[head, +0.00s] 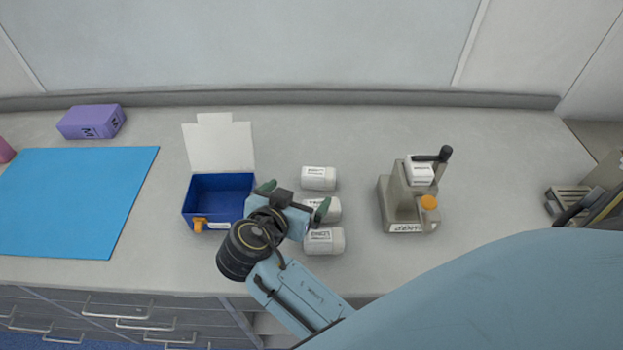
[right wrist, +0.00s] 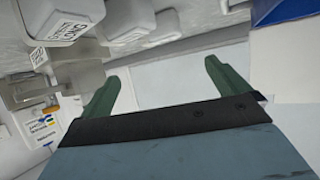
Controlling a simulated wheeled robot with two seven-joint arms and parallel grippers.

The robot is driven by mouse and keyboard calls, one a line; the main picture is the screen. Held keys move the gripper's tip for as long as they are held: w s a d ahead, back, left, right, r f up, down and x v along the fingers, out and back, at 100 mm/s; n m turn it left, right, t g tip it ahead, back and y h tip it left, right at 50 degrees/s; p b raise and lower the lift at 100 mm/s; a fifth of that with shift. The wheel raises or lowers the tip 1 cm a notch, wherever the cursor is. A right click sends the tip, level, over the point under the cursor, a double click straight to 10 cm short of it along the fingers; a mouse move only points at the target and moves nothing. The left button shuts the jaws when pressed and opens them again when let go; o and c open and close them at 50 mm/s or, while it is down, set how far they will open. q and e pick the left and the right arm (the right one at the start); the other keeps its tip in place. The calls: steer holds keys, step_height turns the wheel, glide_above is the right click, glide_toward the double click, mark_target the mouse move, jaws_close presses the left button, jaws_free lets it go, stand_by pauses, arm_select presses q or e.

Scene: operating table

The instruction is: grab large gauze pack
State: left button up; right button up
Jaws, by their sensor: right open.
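Three white, rounded packs with printed labels stand in a column mid-counter: a back one (head: 319,179), a middle one (head: 333,209) partly hidden by my right gripper, and a front one (head: 324,241). I cannot tell from the labels which is the large gauze pack. My right gripper (head: 294,198) is open and empty, just left of the packs, one finger overlapping the middle pack in the head view. In the right wrist view its green fingers (right wrist: 163,72) are spread, with labelled white packs (right wrist: 70,20) at upper left. My left gripper is not in view.
A blue box (head: 205,185) with its white lid raised stands left of the gripper. A grey device (head: 396,206) with a white pack (head: 420,170) on it stands right. A blue mat (head: 75,200) and purple box (head: 91,121) are at left. The counter behind is clear.

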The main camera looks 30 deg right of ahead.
mark_target(317, 175)
steer(key=p+x, duration=0.1)
steer(key=x, duration=0.7)
steer(key=shift+d+f, duration=0.15)
steer(key=shift+d, duration=0.1)
steer(key=x, duration=0.5)
steer(key=shift+w+a+f, duration=0.1)
steer(key=shift+a+f, duration=0.1)
steer(key=shift+a, duration=0.05)
steer(key=shift+c, duration=0.4)
steer(key=c, duration=0.8)
